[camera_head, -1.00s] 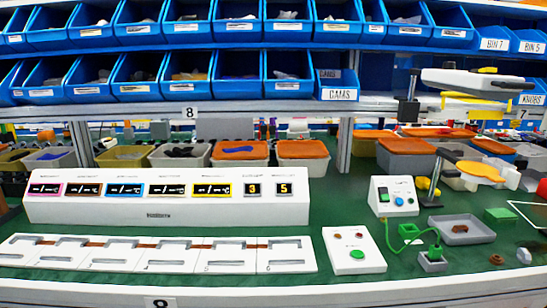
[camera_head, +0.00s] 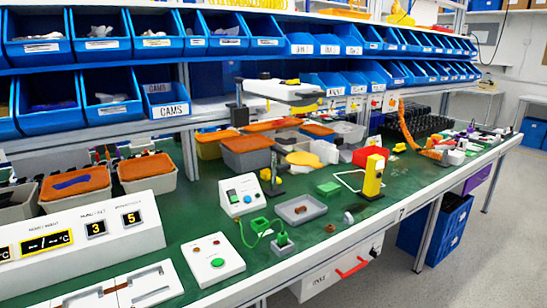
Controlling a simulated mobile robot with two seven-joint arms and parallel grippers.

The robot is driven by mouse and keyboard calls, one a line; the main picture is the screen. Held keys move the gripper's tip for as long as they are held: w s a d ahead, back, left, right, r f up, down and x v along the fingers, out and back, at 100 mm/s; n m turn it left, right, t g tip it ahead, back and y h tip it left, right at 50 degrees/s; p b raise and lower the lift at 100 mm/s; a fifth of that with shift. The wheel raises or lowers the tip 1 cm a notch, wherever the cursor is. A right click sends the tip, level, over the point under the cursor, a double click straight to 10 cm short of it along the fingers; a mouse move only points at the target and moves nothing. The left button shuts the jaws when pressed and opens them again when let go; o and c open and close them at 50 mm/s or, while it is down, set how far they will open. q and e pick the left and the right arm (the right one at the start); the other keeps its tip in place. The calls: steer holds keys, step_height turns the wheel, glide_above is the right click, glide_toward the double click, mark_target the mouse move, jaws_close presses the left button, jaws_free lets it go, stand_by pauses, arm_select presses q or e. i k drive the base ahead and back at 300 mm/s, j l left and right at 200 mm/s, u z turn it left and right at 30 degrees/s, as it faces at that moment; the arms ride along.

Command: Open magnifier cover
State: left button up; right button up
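A yellow-orange round cover (camera_head: 303,158) shows right of the middle, by a small dark stand (camera_head: 274,180) on the green bench top. It looks like the magnifier cover, lying flat and closed, but the lens under it is hidden. A grey tray (camera_head: 300,209) lies in front of it. Neither of my grippers is in view.
A white box with buttons (camera_head: 240,194) stands left of the stand, and a yellow post (camera_head: 373,176) stands to the right. A white overhead fixture (camera_head: 280,90) hangs above. The bench front edge runs diagonally, with free floor (camera_head: 480,240) to the right.

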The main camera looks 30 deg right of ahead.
mark_target(301, 158)
steer(key=z, duration=1.3)
